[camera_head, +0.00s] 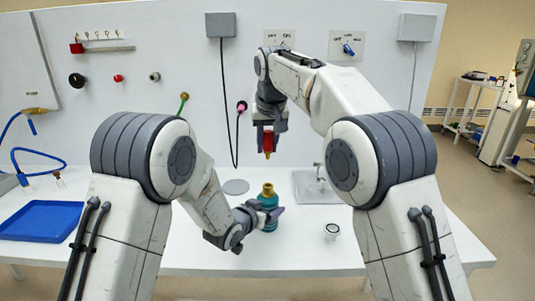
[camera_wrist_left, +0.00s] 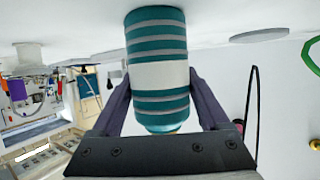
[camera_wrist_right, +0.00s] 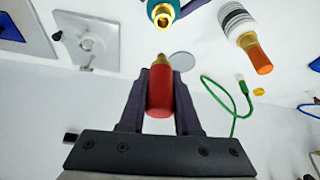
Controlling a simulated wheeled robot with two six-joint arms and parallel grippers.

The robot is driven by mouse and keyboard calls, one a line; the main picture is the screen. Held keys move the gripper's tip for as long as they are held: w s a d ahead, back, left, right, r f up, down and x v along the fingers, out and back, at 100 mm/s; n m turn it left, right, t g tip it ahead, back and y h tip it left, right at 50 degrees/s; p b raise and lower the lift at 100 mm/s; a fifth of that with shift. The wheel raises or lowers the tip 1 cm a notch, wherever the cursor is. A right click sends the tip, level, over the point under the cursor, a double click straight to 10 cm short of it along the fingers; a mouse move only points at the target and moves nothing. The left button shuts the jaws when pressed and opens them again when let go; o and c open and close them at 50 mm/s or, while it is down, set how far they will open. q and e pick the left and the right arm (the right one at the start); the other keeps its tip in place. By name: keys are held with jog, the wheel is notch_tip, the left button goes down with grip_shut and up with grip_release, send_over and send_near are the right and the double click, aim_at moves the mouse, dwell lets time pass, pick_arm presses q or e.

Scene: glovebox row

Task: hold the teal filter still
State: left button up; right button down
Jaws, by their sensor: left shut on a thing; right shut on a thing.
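The teal filter (camera_head: 269,203), banded in grey with a white label and a brass neck on top, stands upright at the middle of the bench. My left gripper (camera_head: 264,216) is shut around its body. In the left wrist view the filter (camera_wrist_left: 158,75) sits between both fingers; I cannot tell if its base touches the bench. In the right wrist view its brass neck (camera_wrist_right: 163,14) shows an open top. My right gripper (camera_head: 267,130) is shut on a red cylinder (camera_wrist_right: 159,92) with a brass tip, held in the air above and behind the filter.
A grey disc (camera_head: 235,187) lies left of the filter. A grey plate with a fixture (camera_head: 318,187) is to the right, and a small white cup (camera_head: 332,232) in front of it. A blue tray (camera_head: 42,221) is far left. A black cable (camera_head: 228,110) hangs on the back panel.

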pick_arm(q)
jog(key=o, duration=1.5)
